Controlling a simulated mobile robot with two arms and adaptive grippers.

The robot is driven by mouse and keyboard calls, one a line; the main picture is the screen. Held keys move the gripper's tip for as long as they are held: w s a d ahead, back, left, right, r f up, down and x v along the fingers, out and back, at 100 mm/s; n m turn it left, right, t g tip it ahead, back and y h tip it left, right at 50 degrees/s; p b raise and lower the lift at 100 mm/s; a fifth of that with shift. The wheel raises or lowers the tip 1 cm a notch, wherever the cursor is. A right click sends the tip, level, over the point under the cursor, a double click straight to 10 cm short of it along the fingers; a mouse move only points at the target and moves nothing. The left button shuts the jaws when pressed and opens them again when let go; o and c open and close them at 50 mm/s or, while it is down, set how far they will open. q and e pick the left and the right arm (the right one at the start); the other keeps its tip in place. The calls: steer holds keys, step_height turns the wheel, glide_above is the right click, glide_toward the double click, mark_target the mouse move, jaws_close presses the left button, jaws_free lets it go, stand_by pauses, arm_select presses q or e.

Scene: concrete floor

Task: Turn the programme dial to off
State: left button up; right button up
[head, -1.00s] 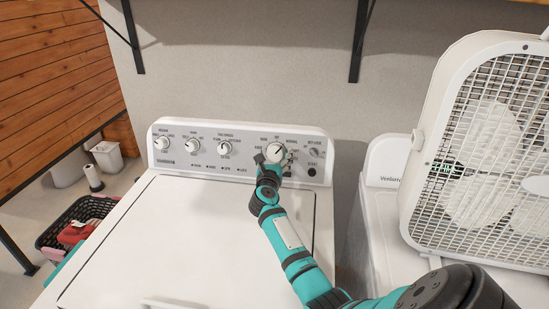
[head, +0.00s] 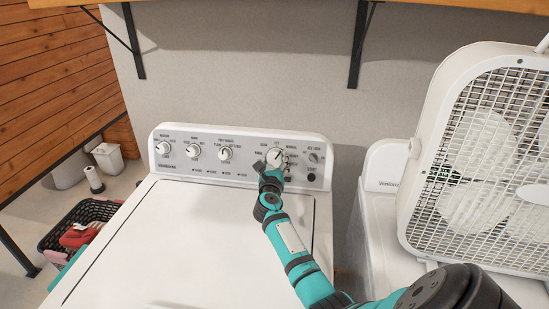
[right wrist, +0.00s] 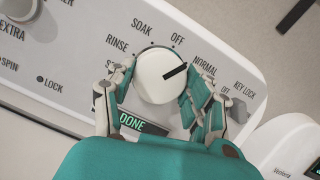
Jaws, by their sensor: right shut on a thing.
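The programme dial (head: 275,156) is a round white knob with a black pointer line on the right of the washer's control panel (head: 238,170). It also fills the middle of the right wrist view (right wrist: 158,76). There its pointer slants up and right, between the OFF and NORMAL labels and closer to NORMAL. My right gripper (head: 272,165) is at the dial, with its teal-padded fingers (right wrist: 158,95) on either side, shut on it. A small display below the dial reads DONE (right wrist: 143,124). My left gripper is not in view.
Several smaller white knobs, including one at the left end (head: 163,147), sit along the panel. The washer lid (head: 180,240) is clear. A box fan (head: 425,190) stands on the white machine to the right. A basket (head: 50,235) is on the floor at left.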

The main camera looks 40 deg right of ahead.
steer(key=n+p, duration=0.2)
steer(key=n+y+p, duration=0.1)
steer(key=p, duration=0.1)
steer(key=n+t+p, duration=0.1)
steer(key=n+p, duration=0.1)
steer(key=shift+r+n+y, duration=0.25)
steer(key=shift+n+y, duration=0.05)
steer(key=shift+y, duration=0.1)
steer(key=shift+f+n+y+p, duration=0.2)
steer(key=shift+n+y+p, duration=0.2)
steer(key=shift+n+p, duration=0.65)
steer(key=shift+s, duration=0.1)
steer(key=o, duration=1.2)
steer(key=v, duration=1.2)
steer(key=shift+f, duration=0.1)
